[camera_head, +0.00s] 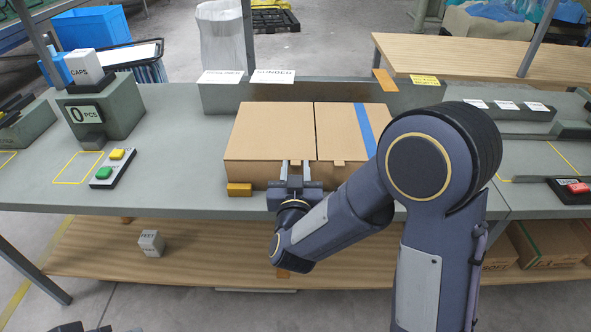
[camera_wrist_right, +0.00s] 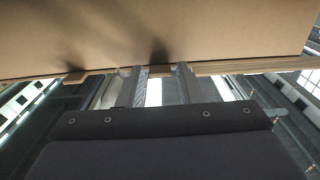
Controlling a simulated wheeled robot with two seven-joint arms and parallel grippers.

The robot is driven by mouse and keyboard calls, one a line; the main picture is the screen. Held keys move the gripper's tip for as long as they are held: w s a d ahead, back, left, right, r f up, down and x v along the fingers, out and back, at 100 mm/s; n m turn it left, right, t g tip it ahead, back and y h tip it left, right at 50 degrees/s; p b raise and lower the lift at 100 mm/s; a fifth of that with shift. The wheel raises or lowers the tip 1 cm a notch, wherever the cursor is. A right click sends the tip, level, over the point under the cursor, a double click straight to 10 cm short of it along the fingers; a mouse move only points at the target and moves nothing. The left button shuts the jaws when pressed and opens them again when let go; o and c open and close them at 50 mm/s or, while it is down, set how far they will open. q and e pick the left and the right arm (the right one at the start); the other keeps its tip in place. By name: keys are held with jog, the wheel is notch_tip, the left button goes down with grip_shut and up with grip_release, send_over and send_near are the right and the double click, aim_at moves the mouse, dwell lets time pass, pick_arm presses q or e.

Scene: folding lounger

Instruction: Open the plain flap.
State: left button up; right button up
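A closed cardboard box (camera_head: 242,172) stands on the grey bench. Its left flap is plain (camera_head: 268,125) and lies flat. Its right flap (camera_head: 335,125) carries a blue stripe and also lies flat, with a small tab (camera_head: 338,163) at its front edge. My right gripper (camera_head: 294,166) is at the front edge of the plain flap. In the right wrist view its fingers (camera_wrist_right: 158,82) stand apart on either side of a small tab (camera_wrist_right: 160,71); whether they touch it is unclear. Only dark pieces, seemingly of my left gripper (camera_head: 80,327), show at the bottom left.
A yellow-brown block (camera_head: 239,189) sits at the box's front left corner. A button box (camera_head: 113,168) and a counter stand (camera_head: 98,108) are to the left. A grey ledge (camera_head: 222,98) runs behind the box. The bench between buttons and box is clear.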

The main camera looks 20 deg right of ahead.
grip_shut()
